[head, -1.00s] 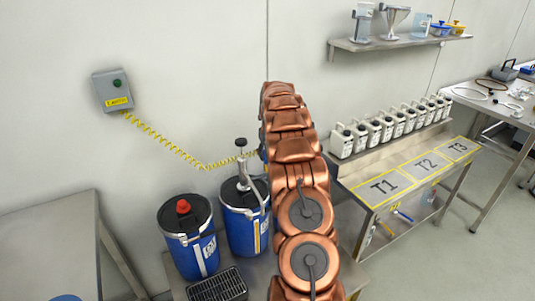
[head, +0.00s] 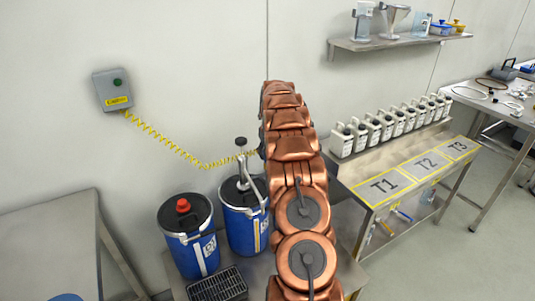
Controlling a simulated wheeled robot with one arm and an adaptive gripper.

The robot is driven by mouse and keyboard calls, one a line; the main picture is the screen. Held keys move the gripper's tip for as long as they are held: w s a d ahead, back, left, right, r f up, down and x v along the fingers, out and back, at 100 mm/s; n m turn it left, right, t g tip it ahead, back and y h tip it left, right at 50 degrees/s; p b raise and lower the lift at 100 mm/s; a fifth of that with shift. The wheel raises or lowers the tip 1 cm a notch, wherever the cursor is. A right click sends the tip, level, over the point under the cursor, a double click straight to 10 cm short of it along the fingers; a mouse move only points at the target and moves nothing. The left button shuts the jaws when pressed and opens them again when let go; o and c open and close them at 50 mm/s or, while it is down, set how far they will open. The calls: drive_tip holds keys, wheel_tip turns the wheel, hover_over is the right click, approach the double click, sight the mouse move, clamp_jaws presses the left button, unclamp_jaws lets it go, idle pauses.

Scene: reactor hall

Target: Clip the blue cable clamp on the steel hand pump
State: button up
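The steel hand pump (head: 242,172) stands upright on the right-hand blue drum (head: 240,232), with a dark knob on top and a hose bending down at its right. A yellow coiled cable (head: 168,147) runs from a grey wall box (head: 112,90) with a green button, sags, then rises behind the pump's top to the left edge of my arm. The blue cable clamp cannot be made out; the cable's end is hidden at my copper arm. My gripper is hidden behind the arm, so its hold cannot be seen.
A second blue drum (head: 188,236) with a red cap stands left of the pump's drum, behind a black grate (head: 217,285). A bench marked T1, T2, T3 (head: 400,183) with several white bottles stands at right.

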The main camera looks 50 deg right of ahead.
drive_tip(key=shift+f, duration=0.55)
idle(0.9)
drive_tip(key=o, duration=1)
drive_tip(key=v, duration=1.2)
